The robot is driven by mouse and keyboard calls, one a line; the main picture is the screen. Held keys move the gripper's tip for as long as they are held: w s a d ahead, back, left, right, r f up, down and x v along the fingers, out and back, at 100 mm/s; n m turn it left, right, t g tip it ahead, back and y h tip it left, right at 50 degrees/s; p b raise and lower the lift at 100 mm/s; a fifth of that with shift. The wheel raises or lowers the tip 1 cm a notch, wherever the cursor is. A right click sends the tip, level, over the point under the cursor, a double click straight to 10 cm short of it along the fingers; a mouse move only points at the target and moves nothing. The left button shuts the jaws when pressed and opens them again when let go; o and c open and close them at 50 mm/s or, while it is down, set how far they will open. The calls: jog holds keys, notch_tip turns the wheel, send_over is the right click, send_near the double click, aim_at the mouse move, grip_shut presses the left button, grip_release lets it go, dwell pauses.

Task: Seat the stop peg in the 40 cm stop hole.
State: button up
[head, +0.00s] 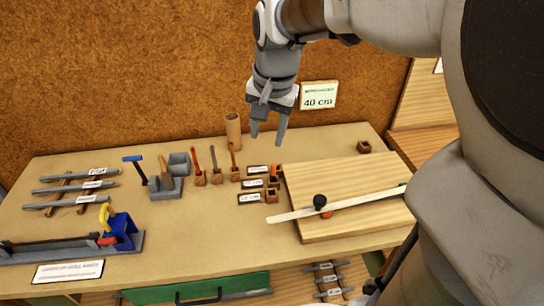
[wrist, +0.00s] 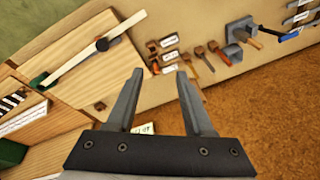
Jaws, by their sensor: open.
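My gripper (head: 267,138) is open and empty, fingers pointing down, in the air above the back of the bench. It also shows in the wrist view (wrist: 160,75), with nothing between its fingers. Three small wooden blocks stand in a column at the wooden board's left edge, each beside a label; the rear block (head: 274,168) has an orange-brown piece standing in it, possibly the stop peg. The front block (head: 271,196) looks open on top. The labels are too small to read, so I cannot tell which hole is 40 cm.
A wall card (head: 319,96) reads 40 cm. A wooden board (head: 345,180) carries a pale strip (head: 358,202) with a black knob.

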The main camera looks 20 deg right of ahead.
jog(key=s+a+n+t, duration=0.2)
jog(key=s+n, duration=0.6)
jog(key=s, duration=0.7)
jog(key=shift+s+a+r+t, duration=0.15)
jog(key=shift+a+r+t, duration=0.2)
jog(key=shift+a, duration=0.4)
